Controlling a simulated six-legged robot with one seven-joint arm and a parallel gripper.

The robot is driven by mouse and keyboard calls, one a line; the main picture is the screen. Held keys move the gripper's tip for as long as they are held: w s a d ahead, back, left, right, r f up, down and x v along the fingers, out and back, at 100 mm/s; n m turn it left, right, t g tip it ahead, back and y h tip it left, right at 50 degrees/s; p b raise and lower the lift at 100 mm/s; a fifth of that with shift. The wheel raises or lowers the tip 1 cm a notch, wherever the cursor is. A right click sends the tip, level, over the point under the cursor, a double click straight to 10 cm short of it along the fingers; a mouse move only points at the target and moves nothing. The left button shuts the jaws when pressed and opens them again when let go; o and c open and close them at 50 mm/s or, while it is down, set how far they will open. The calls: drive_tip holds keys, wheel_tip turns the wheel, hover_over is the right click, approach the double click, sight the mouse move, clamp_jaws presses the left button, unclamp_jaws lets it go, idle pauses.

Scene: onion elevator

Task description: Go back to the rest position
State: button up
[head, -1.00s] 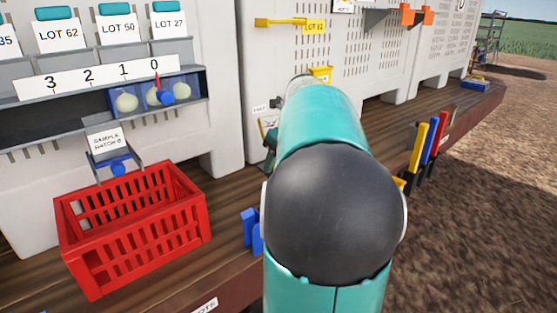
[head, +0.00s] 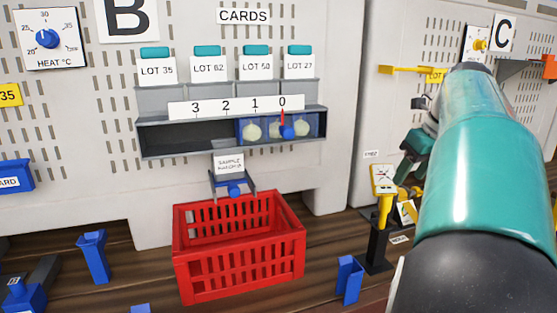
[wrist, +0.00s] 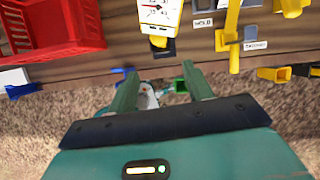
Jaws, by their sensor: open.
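My gripper (wrist: 160,92) is in the wrist view, its two green fingers apart with nothing held between them. It points over the table's front edge and the brown ground. In the head view my teal arm fills the right side, and my gripper is mostly hidden behind it. The gripper is apart from the red crate (wrist: 92,42), which lies to its left in the wrist view.
The red crate (head: 180,258) stands on the wooden table below the sample hatch (head: 232,188). A yellow-topped dial instrument (head: 383,180) stands beside my arm. Blue holders (head: 93,256) stand left. Yellow tools (wrist: 232,35) line the table edge. Open ground lies in front.

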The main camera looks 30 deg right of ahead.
drive_tip(key=w+a+f+n, duration=0.3)
drive_tip(key=a+n, duration=0.5)
drive_tip(key=a, duration=0.3)
drive_tip(key=w+a+f+n, duration=0.2)
drive_tip(key=a+f+n, duration=0.1)
drive_tip(key=a+n, duration=0.7)
drive_tip(key=s+a+f+n, duration=0.3)
drive_tip(key=a+f+n, duration=0.3)
drive_tip(key=a+n, duration=0.3)
drive_tip(key=s+a+f+n+t, duration=0.1)
drive_tip(key=s+a+f+n, duration=0.3)
drive_tip(key=a+f+n, duration=0.3)
drive_tip(key=a+n, duration=0.3)
drive_tip(key=shift+a+f+n+y, duration=0.2)
drive_tip(key=shift+f+n+y, duration=0.1)
drive_tip(key=shift+y, duration=0.1)
drive_tip(key=shift+s, duration=0.1)
